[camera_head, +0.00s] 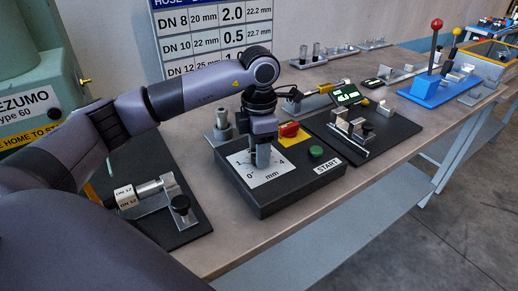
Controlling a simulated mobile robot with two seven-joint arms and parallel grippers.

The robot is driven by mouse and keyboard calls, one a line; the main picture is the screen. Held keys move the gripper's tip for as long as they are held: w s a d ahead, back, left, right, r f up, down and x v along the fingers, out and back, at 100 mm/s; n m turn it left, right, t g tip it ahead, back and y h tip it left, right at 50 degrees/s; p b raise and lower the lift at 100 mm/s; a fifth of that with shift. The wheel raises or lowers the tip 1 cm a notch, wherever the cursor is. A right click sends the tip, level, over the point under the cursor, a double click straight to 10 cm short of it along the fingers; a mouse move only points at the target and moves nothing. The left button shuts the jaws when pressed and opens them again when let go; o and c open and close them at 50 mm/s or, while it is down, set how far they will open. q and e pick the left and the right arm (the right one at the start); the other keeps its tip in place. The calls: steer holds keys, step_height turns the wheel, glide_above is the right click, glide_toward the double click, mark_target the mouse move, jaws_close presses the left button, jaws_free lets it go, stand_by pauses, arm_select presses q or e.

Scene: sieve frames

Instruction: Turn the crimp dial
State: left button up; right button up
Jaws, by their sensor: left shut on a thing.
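My left gripper (261,158) points down over the white scale plate (276,175) on a black control box (320,181). It is shut on the crimp dial, which is mostly hidden behind the fingers. The plate carries the marks 0 and 4 and the letters mm; I cannot make out the dial's pointer. To the right of the dial, the box has a red switch (289,129) on a yellow plate, a green button (316,152) and a START label (327,166). My right gripper is not in view.
A blue lever stand (428,90) is farther right. Bare bench (240,238) lies in front.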

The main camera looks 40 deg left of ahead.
arm_select(q)
steer(key=shift+r, duration=0.1)
steer(key=o, duration=1.1)
steer(key=shift+c, duration=0.2)
step_height(320, 180, up, 7)
steer(key=shift+r+b, duration=0.1)
steer(key=shift+b, duration=0.35)
steer(key=shift+d, duration=0.1)
